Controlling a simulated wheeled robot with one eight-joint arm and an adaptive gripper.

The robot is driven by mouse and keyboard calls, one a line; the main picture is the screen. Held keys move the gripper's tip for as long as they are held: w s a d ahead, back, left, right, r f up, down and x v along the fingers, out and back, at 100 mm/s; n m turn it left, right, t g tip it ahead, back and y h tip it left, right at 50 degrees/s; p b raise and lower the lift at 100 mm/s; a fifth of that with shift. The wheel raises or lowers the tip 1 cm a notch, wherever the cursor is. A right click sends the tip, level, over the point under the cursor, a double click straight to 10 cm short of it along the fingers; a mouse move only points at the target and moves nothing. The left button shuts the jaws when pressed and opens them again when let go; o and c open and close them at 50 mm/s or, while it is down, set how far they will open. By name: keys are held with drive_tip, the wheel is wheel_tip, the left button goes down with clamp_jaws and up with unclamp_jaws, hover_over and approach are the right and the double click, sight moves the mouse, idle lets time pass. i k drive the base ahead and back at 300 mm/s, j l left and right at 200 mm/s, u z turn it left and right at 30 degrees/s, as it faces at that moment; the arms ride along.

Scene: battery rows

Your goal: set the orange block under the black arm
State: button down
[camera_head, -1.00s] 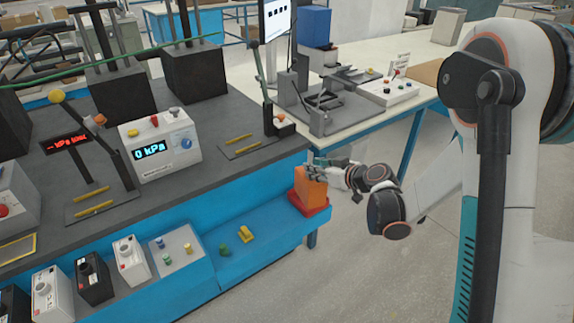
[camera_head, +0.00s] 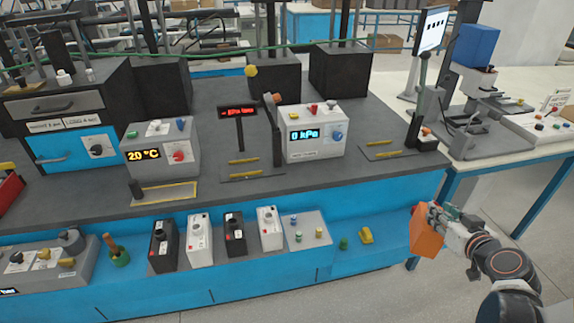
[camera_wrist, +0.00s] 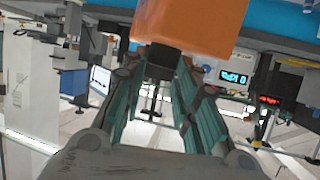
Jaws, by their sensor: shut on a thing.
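The orange block (camera_head: 426,235) is held in my gripper (camera_head: 434,214), off the right end of the blue lower shelf, in front of the bench. It appears tilted. In the wrist view the block (camera_wrist: 190,25) fills the top middle, past the green-sided fingers. A black lever arm (camera_head: 276,130) with a brownish end stands left of the 0 kPa box, by a dark plate with yellow strips (camera_head: 252,171). Another dark upright arm (camera_head: 415,110) stands at the bench's right end, near a similar plate (camera_head: 388,150). I cannot tell which one is the task's black arm.
The 0 kPa box (camera_head: 316,135) stands between the two plates. A red-lit display (camera_head: 238,113) and the 20 °C box (camera_head: 163,150) are further left. Bench surface in front of the 0 kPa box is clear.

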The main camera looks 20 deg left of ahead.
sight(245, 169)
drive_tip(key=k+j, duration=0.15)
drive_tip(key=j, duration=0.45)
drive_tip(key=k+j+u, duration=0.15)
drive_tip(key=j, duration=1.1)
drive_tip(key=k+j+u, duration=0.15)
drive_tip(key=j, duration=0.45)
